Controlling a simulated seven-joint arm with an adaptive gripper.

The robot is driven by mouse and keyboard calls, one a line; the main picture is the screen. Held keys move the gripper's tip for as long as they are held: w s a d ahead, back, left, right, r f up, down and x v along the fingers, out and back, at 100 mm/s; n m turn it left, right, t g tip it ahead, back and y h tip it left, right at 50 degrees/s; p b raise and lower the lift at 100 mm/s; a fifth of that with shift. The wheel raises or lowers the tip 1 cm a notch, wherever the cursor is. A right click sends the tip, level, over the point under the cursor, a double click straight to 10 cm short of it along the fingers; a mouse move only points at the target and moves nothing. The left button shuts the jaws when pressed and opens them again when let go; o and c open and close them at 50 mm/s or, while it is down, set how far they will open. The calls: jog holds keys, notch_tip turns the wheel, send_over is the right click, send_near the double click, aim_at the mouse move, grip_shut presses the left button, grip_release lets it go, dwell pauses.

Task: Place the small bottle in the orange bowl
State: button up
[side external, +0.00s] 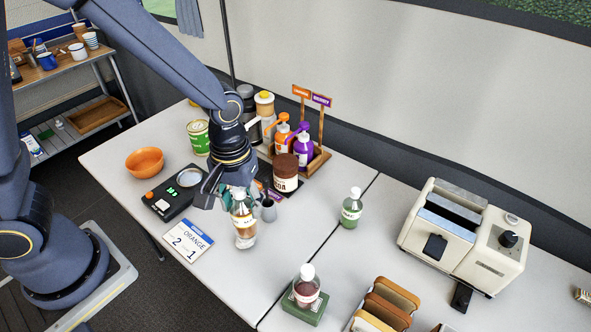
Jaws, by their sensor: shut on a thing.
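The orange bowl (144,162) sits at the left end of the white table and looks empty. My gripper (237,196) points down over the middle of the table, to the right of the bowl. It is shut on a small bottle (244,228) with an amber lower part and a pale label, held roughly upright. Whether the bottle's base touches the table is hard to tell. The gripper's fingers partly hide the bottle's top. Two other small bottles stand apart: a green one (351,208) and a dark red one (306,287) on a green block.
A green can (198,137), a brown jar (286,173) and a wooden rack (318,160) of pump bottles stand behind. A toaster (465,235) is at right.

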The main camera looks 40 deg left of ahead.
jog(key=w+a+n, duration=0.2)
jog(key=a+n, duration=0.2)
jog(key=a, duration=0.7)
jog(key=w+a+n, duration=0.3)
jog(key=a+n, duration=0.2)
jog(key=a, duration=0.6)
jog(key=s+a+n, duration=0.4)
jog(key=s+a, duration=0.2)
jog(key=a, duration=0.4)
jog(key=s+a+n, duration=0.4)
jog(key=s+a, duration=0.2)
jog(key=a, duration=0.4)
jog(key=shift+w+a+f, duration=1.55)
jog(key=shift+w+f, duration=0.05)
jog(key=shift+f, duration=0.55)
jog(key=shift+w+a+f, duration=1.5)
jog(key=shift+w+f, duration=0.15)
jog(key=shift+f, duration=0.5)
jog(key=shift+w+a+f, duration=1.55)
jog(key=shift+w+f, duration=0.05)
jog(key=shift+f, duration=0.55)
jog(key=shift+f, duration=0.1)
